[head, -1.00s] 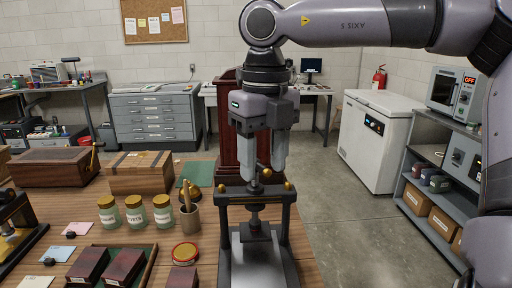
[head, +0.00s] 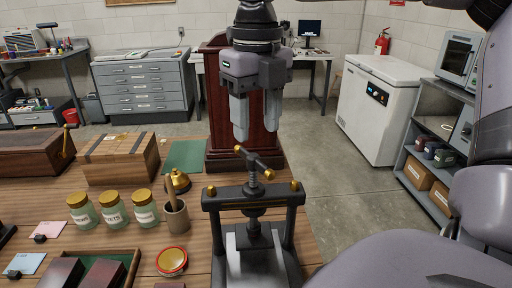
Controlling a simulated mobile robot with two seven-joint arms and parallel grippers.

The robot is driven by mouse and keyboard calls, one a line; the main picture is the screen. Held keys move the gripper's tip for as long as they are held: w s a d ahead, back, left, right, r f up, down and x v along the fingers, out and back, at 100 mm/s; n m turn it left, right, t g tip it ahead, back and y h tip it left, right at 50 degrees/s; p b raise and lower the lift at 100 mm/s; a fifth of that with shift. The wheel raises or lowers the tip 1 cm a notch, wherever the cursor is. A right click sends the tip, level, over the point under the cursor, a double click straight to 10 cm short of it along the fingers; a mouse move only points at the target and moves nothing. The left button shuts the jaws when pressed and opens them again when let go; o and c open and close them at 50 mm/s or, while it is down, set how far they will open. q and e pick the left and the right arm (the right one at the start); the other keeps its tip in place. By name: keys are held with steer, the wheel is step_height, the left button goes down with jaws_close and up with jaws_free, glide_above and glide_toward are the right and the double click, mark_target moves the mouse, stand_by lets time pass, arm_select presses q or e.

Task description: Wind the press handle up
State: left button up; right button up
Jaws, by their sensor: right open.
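The press (head: 253,198) is a dark frame with brass caps on a grey bed at the table's front right. Its handle (head: 252,160) is a dark bar with brass ends on top of a vertical threaded screw. The bar lies at a slant, and a length of screw shows between it and the crossbeam. My right gripper (head: 256,138) points down above and behind the handle. Its two fingers are apart with nothing between them, and it looks clear of the bar. My left gripper is not in view.
A wooden lectern (head: 215,130) stands behind. Open floor (head: 345,195) lies to the right.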

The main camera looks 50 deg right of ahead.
mark_target(257, 159)
steer(key=shift+f, duration=3.2)
jaws_close()
